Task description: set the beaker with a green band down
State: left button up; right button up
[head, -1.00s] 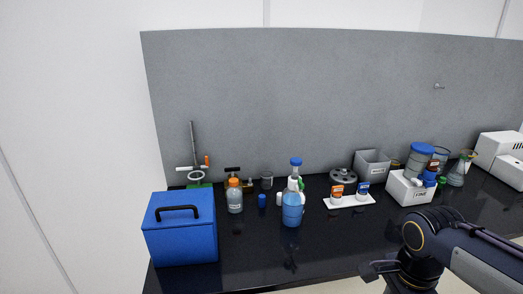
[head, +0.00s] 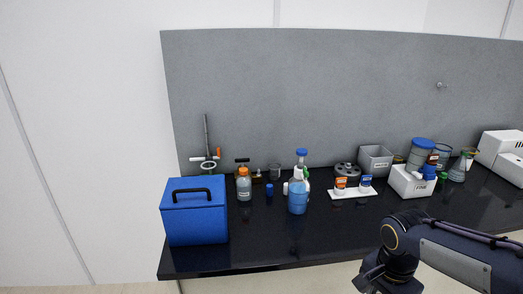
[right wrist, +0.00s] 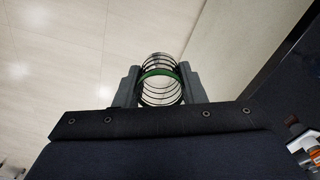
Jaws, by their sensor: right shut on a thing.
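The beaker with a green band (right wrist: 160,92) is clear glass with dark ring lines. It shows in the right wrist view between the two fingers of my right gripper (right wrist: 159,82), which is shut on it. In the head view my right arm comes in from the lower right, and its wrist end is at the bottom edge, in front of the black bench (head: 330,235). The beaker cannot be made out there. The right wrist view shows pale floor behind the beaker. My left gripper is not in view.
A blue box (head: 195,212) stands at the bench's left end. Several bottles, including a blue-filled one (head: 297,198), stand mid-bench. A white tray (head: 368,192) with small jars and a white bin (head: 405,184) are further right. The front strip of the bench is clear.

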jog(key=w+a+f+n, duration=0.3)
jog(key=w+f+n, duration=0.1)
jog(key=f+n, duration=0.2)
jog(key=w+a+f+n, duration=0.3)
jog(key=w+f+n, duration=0.2)
jog(key=f, duration=0.4)
jog(key=shift+a+n, duration=0.4)
jog(key=shift+n, duration=0.3)
jog(key=shift+r, duration=0.1)
